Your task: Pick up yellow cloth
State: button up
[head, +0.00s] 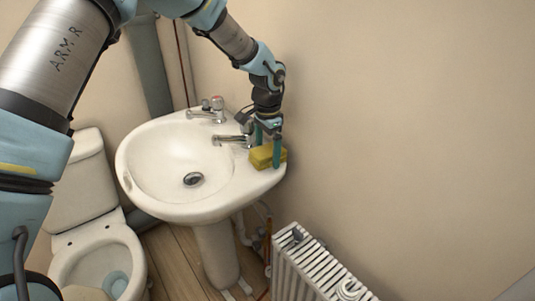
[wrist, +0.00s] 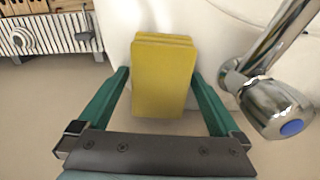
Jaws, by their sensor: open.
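The yellow cloth (head: 262,157) is a folded, block-like stack on the right rim of the white sink (head: 150,190), beside the taps. It also shows in the wrist view (wrist: 162,77), where its layered far edge is visible. My gripper (head: 268,155) points down at the cloth from above. In the wrist view my gripper (wrist: 160,80) is open, with one green finger on each side of the cloth. Narrow gaps seem to remain between the fingers and the cloth. In the head view one finger hides part of the cloth.
A chrome tap with a blue cap (wrist: 275,95) stands close to the right finger in the wrist view. Another tap (head: 215,108) is at the sink's back. A white radiator (head: 315,265) stands below right, and a toilet (head: 95,235) at left. The beige wall (head: 400,120) is close behind my arm.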

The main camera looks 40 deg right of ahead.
aim_at(267, 150)
jog(key=c, duration=1.2)
jog(key=shift+r, duration=0.1)
notch_tip(267, 150, up, 10)
jog(key=shift+f+b, duration=0.1)
jog(key=shift+b, duration=1.05)
jog(key=o, duration=0.8)
jog(key=c, duration=0.6)
